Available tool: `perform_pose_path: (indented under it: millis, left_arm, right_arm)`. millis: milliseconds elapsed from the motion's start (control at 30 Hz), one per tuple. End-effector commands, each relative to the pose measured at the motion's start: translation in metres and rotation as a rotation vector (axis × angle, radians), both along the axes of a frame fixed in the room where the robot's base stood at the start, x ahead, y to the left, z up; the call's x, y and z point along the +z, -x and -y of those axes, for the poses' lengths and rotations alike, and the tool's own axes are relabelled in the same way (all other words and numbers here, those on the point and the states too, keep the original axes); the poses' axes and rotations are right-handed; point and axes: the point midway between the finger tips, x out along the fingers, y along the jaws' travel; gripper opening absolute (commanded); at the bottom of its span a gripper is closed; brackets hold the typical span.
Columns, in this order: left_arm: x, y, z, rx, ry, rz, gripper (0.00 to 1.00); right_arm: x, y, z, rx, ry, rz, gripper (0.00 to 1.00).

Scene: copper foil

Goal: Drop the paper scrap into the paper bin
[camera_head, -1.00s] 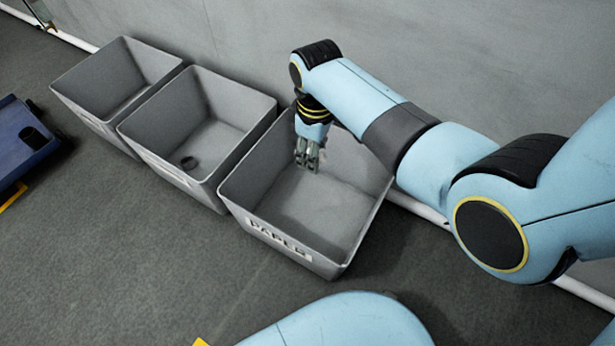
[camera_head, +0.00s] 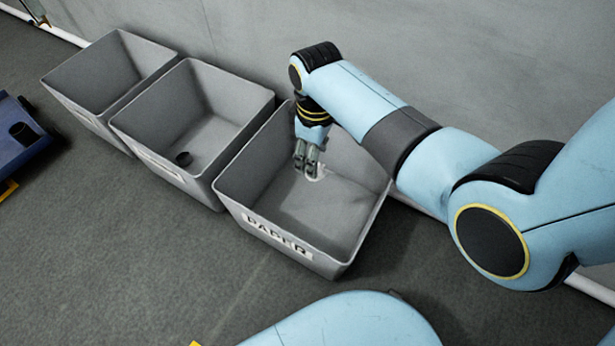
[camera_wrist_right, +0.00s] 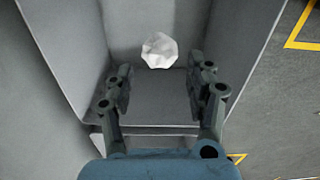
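The paper bin (camera_head: 330,225) is the grey bin nearest me, with a PAPER label (camera_head: 279,236) on its front. My right gripper (camera_head: 304,165) points down into it from above. In the right wrist view this gripper (camera_wrist_right: 160,88) has its fingers apart and nothing between them. The paper scrap (camera_wrist_right: 159,50), a white crumpled ball, shows beyond the fingertips, inside the bin. My left gripper is not in view.
Two more grey bins stand in a row to the left. The middle bin (camera_head: 152,165) holds a small dark round object (camera_head: 184,159); the far bin (camera_head: 62,100) looks empty. A blue cart or tray (camera_head: 12,150) is at the left edge. A grey wall (camera_head: 240,35) runs behind.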

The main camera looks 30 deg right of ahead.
Motion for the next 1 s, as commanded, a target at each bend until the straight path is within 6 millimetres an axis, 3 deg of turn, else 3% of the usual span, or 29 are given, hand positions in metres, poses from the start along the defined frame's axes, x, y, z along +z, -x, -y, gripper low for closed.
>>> perform_pose_path:
  millis: [100,467,800,1000]
  left_arm:
    - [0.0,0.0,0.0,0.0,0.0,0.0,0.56]
    - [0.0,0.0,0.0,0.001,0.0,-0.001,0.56]
    - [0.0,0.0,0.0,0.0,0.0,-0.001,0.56]
    - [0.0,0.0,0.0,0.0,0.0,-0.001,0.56]
  right_arm:
    - [0.0,0.0,0.0,0.0,0.0,0.0,0.7]
    - [0.009,0.0,0.0,0.0,0.0,0.001,0.7]
    - [0.08,-0.001,-0.001,0.0,-0.001,0.004,0.7]
    - [0.111,-0.001,-0.001,0.0,0.0,0.002,0.7]
